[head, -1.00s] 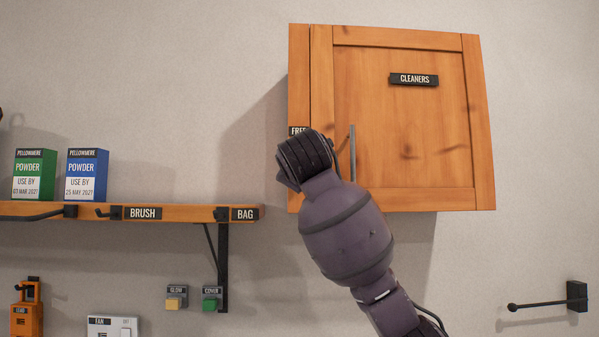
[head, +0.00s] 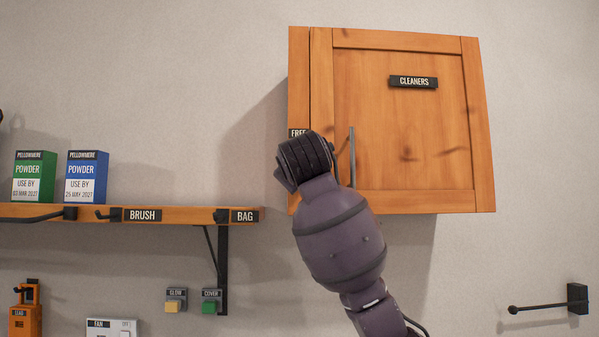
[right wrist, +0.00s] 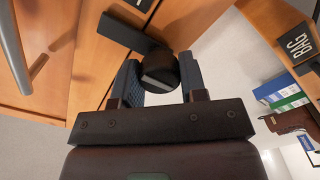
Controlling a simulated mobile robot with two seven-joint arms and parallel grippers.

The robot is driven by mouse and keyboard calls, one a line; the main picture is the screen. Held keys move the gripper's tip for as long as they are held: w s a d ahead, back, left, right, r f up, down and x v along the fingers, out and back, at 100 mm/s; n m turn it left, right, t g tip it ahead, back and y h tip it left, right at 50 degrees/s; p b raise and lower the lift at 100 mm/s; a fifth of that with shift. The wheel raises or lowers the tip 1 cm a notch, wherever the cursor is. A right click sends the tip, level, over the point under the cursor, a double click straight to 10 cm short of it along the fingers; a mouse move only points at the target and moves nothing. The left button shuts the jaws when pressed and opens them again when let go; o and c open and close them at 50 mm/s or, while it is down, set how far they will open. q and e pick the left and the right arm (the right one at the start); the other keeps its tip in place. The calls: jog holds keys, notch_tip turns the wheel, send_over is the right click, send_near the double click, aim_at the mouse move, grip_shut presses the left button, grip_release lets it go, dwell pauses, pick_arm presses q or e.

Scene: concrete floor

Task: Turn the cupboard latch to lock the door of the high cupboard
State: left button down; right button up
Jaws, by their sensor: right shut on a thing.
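My right arm reaches up to the cupboard's lower left and hides the latch in the head view. In the right wrist view my right gripper (right wrist: 162,72) is shut on the dark round knob of the latch (right wrist: 158,74). The latch's dark flat bar (right wrist: 122,32) extends from the knob toward the upper left. My left gripper is not in view.
A FREE label (head: 297,133) is partly hidden beside my right wrist. A wooden shelf (head: 185,214) with green (head: 34,176) and blue (head: 87,176) powder boxes is at left. A wall peg (head: 545,307) sticks out at lower right.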

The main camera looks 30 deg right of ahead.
jog(key=o, duration=0.9)
jog(key=b+v, duration=0.1)
jog(key=v, duration=1)
jog(key=shift+d+b, duration=0.1)
jog(key=shift+b, duration=0.25)
